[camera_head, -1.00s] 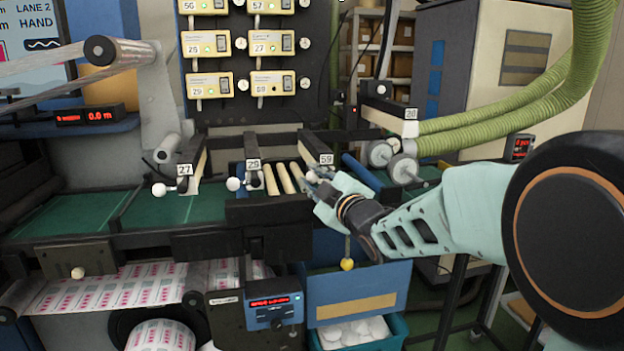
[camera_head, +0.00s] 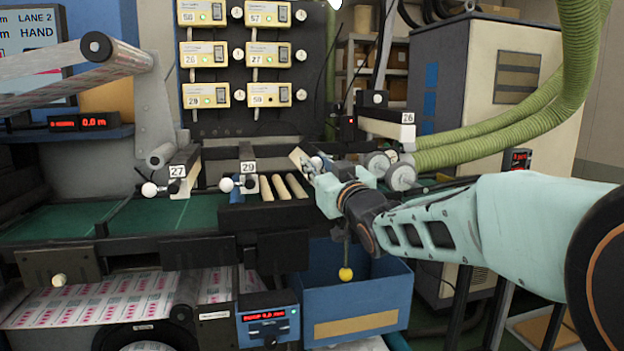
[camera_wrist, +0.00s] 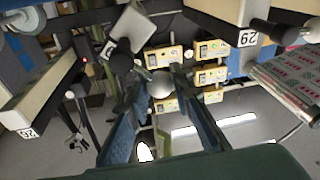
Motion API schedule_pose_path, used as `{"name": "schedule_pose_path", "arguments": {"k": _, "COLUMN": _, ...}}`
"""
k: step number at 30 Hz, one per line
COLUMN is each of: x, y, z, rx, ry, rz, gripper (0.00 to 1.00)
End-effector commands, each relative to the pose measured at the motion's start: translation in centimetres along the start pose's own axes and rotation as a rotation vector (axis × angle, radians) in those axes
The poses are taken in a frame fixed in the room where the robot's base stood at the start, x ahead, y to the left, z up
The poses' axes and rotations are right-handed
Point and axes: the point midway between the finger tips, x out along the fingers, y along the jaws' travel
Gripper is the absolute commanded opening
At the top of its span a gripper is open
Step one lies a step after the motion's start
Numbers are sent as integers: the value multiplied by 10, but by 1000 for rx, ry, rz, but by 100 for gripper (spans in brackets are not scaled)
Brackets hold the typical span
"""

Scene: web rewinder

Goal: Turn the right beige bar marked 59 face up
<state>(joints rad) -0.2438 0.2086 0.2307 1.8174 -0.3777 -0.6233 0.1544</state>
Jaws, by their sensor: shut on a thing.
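The right beige bar (camera_head: 298,158) shows only in part in the head view, tilted up at the left of my gripper; its 59 label is not visible. In the wrist view the bar (camera_wrist: 132,27) rises beyond the fingers, with a dark fitting by it. My gripper (camera_head: 317,172) is shut on the white ball knob (camera_head: 316,163) at the bar's end. The wrist view shows the knob (camera_wrist: 160,84) between the two fingertips (camera_wrist: 158,92). My fingers and wrist hide the bar's pivot and lower part in the head view.
Bars marked 27 (camera_head: 177,171), 29 (camera_head: 248,167) and 26 (camera_head: 407,118) stand nearby with their own knobs. Several pale rollers (camera_head: 281,188) lie left of my gripper. A yellow ball (camera_head: 345,273) hangs below, before a blue bin (camera_head: 358,300). Green hoses (camera_head: 500,130) pass at right.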

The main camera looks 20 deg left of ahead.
Motion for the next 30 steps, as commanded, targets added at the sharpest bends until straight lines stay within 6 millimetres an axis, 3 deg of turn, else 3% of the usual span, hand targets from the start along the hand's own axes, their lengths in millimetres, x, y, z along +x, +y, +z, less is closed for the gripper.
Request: {"name": "schedule_pose_path", "arguments": {"k": 30, "x": -5, "y": 46, "z": -2, "rx": 949, "ry": 111, "rz": 156, "gripper": 0}}
